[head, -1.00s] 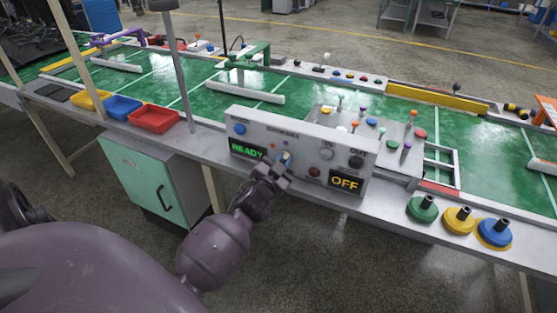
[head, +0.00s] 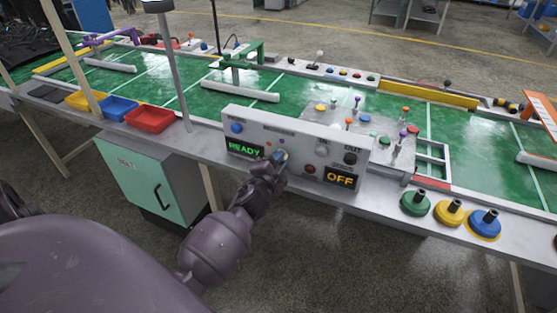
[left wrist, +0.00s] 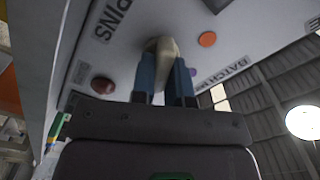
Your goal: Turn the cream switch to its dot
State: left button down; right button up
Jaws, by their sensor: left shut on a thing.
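The cream switch (left wrist: 163,48) is on the face of the grey control panel (head: 300,173), and it shows in the left wrist view between the two blue fingertips. My left gripper (head: 280,160) is shut on it, in front of the panel's left-middle part. In the head view the gripper mostly hides the switch. In the left wrist view an orange dot (left wrist: 207,39) lies to the right of the switch and a dark red dot (left wrist: 103,85) to its left. A purple dot shows partly behind the right finger. My right gripper is not in view.
The panel has a green READY display (head: 244,149), an amber OFF display (head: 339,178) and several knobs. Green, yellow and blue round bases stand on the bench to the right. A red tray (head: 149,118) sits at left, above a green cabinet (head: 150,185).

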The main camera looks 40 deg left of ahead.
pick_arm(q)
jog(key=shift+f, duration=0.1)
jog(key=c, duration=1.1)
grip_release()
jog(key=shift+p+v, duration=0.35)
jog(key=shift+v, duration=5.1)
jog(key=shift+a, duration=0.1)
